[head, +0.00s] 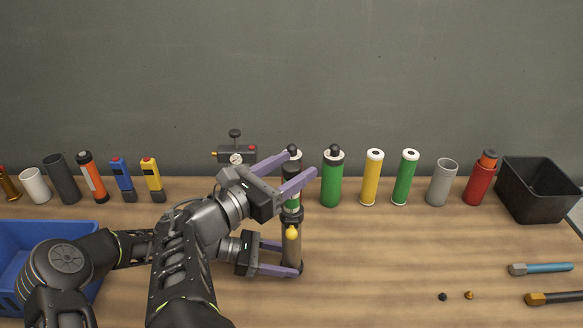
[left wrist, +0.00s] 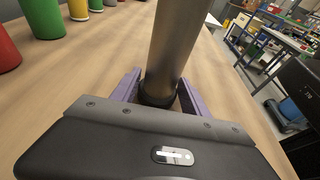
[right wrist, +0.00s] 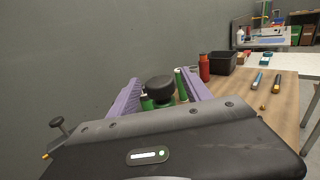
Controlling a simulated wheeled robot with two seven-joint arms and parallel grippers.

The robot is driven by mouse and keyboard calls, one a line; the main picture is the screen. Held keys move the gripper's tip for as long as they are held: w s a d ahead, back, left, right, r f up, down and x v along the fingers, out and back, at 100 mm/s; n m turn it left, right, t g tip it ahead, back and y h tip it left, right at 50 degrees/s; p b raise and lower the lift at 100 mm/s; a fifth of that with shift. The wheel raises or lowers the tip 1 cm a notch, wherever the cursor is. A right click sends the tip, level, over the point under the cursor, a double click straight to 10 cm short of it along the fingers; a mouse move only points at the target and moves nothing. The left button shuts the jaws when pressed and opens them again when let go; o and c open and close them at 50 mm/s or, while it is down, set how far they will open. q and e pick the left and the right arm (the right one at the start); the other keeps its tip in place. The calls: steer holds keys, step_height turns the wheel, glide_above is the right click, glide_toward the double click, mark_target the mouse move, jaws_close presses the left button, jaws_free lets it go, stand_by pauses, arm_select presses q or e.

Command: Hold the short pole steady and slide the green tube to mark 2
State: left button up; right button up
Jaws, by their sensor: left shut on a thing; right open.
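The short pole (head: 291,250) stands upright on the table, a grey metal shaft with a black knob on top and a yellow knob on its side. The green tube (head: 291,201) is around its upper part, partly hidden by my right fingers. My left gripper (head: 291,262) is shut on the pole near its foot; the left wrist view shows the shaft (left wrist: 180,45) between the purple fingers. My right gripper (head: 301,164) is open, its fingers on either side of the pole's top. The right wrist view shows the black knob (right wrist: 159,87) between them. I cannot make out mark 2.
A green cylinder (head: 331,184) with a black knob stands just right of the pole, then yellow (head: 371,179), green, grey and red ones. A black bin (head: 535,192) is far right, a blue crate (head: 30,236) front left.

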steer(key=v, duration=1.2)
arm_select(q)
steer(key=o, duration=1.1)
steer(key=shift+c, duration=0.2)
arm_select(e)
steer(key=shift+w, duration=0.1)
arm_select(q)
steer(key=shift+a, duration=0.1)
steer(key=v, duration=1.2)
steer(key=shift+s, duration=0.1)
